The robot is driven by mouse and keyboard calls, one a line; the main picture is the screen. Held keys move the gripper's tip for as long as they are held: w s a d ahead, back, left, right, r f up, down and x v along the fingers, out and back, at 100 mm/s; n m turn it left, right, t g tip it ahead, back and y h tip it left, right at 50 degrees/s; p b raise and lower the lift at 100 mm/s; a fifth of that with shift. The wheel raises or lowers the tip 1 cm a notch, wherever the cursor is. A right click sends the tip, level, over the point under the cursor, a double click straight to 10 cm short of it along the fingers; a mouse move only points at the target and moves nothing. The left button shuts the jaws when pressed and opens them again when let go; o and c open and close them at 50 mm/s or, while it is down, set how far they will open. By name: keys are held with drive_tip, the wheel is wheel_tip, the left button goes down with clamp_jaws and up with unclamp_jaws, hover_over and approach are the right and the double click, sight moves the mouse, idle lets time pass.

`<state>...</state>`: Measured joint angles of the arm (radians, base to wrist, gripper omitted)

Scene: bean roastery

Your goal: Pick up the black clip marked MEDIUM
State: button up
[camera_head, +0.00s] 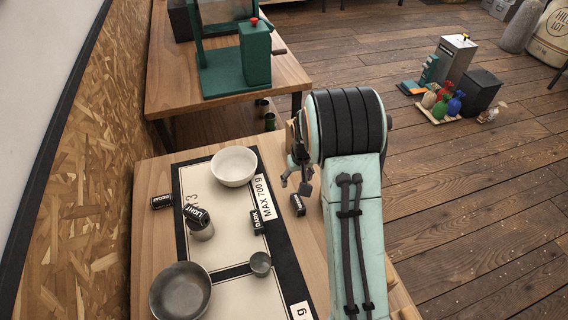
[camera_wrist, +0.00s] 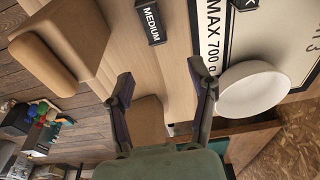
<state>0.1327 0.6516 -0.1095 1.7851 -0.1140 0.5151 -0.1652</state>
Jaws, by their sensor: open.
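The black clip marked MEDIUM (camera_wrist: 151,22) lies on the bare wood table at the top of the wrist view, its white lettering readable. In the head view, a small black clip (camera_head: 298,204) lies just right of the scale mat, below my gripper (camera_head: 296,182); it appears to be the same one. In the wrist view my gripper (camera_wrist: 160,75) is open and empty, its two dark fingers spread wide. The clip lies beyond the fingertips, roughly between their lines, apart from both.
A white bowl (camera_head: 234,166), a metal pan (camera_head: 180,291), a small metal cup (camera_head: 260,263), a black clip marked DARK (camera_head: 257,221), one marked LIGHT (camera_head: 196,215) by a can, and another black clip (camera_head: 162,201) are left. A tan block (camera_wrist: 75,40) stands near the clip.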

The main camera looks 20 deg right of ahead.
sight(298, 201)
drive_tip(key=shift+g, duration=0.4)
drive_tip(key=f, duration=0.5)
drive_tip(key=s+f, duration=0.1)
drive_tip(key=f, duration=0.2)
drive_tip(key=shift+d+f, duration=0.25)
drive_tip(key=shift+f, duration=0.05)
drive_tip(key=shift+w+f, duration=0.15)
drive_tip(key=shift+f, duration=0.45)
drive_tip(key=shift+c, duration=0.2)
drive_tip(key=c, duration=0.8)
